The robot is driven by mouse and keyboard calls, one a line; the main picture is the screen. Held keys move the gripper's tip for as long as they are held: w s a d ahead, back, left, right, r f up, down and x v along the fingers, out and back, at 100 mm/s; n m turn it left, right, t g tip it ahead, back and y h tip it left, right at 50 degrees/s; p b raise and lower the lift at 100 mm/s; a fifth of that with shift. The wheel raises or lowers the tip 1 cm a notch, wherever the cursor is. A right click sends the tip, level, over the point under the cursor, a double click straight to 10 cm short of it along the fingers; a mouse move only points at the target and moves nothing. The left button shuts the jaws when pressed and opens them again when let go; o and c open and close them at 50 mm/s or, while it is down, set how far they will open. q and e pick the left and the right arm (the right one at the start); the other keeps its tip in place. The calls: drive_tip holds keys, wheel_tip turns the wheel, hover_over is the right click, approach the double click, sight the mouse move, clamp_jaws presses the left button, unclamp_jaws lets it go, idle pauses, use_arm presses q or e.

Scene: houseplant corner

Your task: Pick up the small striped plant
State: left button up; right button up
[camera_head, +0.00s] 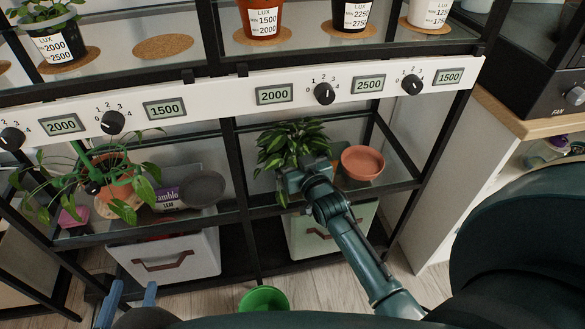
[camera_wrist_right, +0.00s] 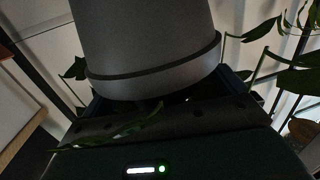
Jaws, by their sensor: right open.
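A small leafy green plant (camera_head: 290,143) stands on the lower shelf, right of the middle post. Its leaves look lightly streaked, and its pot is hidden in the head view by my right gripper (camera_head: 303,172). In the right wrist view a grey pot (camera_wrist_right: 152,45) with a rim band fills the space in front of the right gripper. The right jaws are open at this pot; whether they touch it I cannot tell. My left gripper (camera_head: 131,288) is low at the left with its two blue fingers apart and nothing between them.
A terracotta bowl (camera_head: 362,162) stands close right of the plant. A trailing plant (camera_head: 118,185), a dark round item (camera_head: 205,187) and a labelled bag share the left shelf. The white control panel (camera_head: 210,102) runs above. A green bowl (camera_head: 263,299) is below.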

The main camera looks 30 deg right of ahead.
drive_tip(key=shift+w, duration=0.3)
drive_tip(key=shift+c, duration=0.6)
drive_tip(key=c, duration=1.1)
